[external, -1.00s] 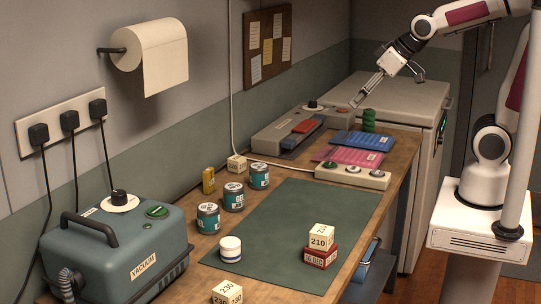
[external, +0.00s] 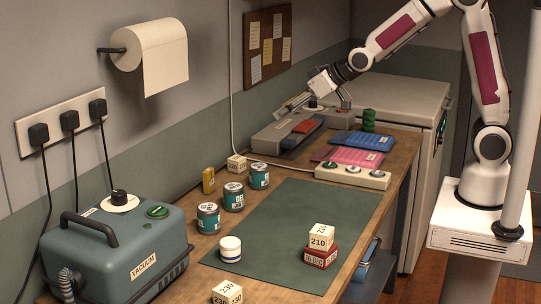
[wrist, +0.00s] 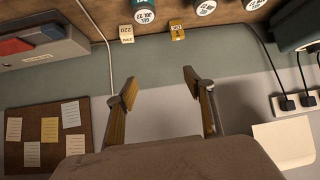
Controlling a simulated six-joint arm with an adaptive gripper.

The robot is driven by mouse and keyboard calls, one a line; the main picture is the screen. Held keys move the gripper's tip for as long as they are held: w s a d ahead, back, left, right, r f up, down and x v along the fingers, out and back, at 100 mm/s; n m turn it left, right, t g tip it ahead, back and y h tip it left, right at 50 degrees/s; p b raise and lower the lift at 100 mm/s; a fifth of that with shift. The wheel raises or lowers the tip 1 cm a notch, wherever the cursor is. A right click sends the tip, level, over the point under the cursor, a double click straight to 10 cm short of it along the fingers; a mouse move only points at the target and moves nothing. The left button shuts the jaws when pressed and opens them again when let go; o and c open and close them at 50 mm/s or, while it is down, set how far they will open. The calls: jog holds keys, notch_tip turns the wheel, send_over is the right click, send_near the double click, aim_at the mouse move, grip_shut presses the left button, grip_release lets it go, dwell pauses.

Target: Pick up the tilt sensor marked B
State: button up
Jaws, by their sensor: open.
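No mark B is readable on anything in view, so I cannot tell for sure which thing is the tilt sensor. A small yellow block (external: 208,180) stands upright on the bench near the wall, left of the teal cans; it also shows in the wrist view (wrist: 177,31), with small unreadable print. My gripper (external: 318,103) is over the far end of the bench, above the grey device. In the wrist view my gripper (wrist: 160,77) has its fingers wide apart with nothing between them, and the yellow block is beyond them.
Several teal cans (external: 233,196) and a cream block (external: 237,164) stand near the yellow block. A block marked 210 (external: 320,236) sits on a red block on the green mat (external: 300,215). A vacuum box (external: 120,245) fills the near left. Much of the mat is clear.

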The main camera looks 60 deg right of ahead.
jog(key=w+a+f+t, duration=0.2)
jog(key=w+a+f, duration=0.2)
jog(key=w+f, duration=0.55)
jog(key=n+t+y, duration=0.1)
jog(key=y, duration=0.1)
send_near(211, 172)
jog(key=w+f, duration=0.2)
jog(key=shift+w+a, duration=0.1)
jog(key=shift+w, duration=0.3)
jog(key=shift+x, duration=1.25)
jog(key=shift+w, duration=0.2)
jog(key=shift+w+a+f, duration=0.1)
jog(key=shift+w+a, duration=0.15)
jog(key=shift+w, duration=0.45)
jog(key=shift+w+a+f, duration=0.15)
jog(key=shift+w+a, duration=0.05)
jog(key=shift+w, duration=0.5)
jog(key=shift+x, duration=1)
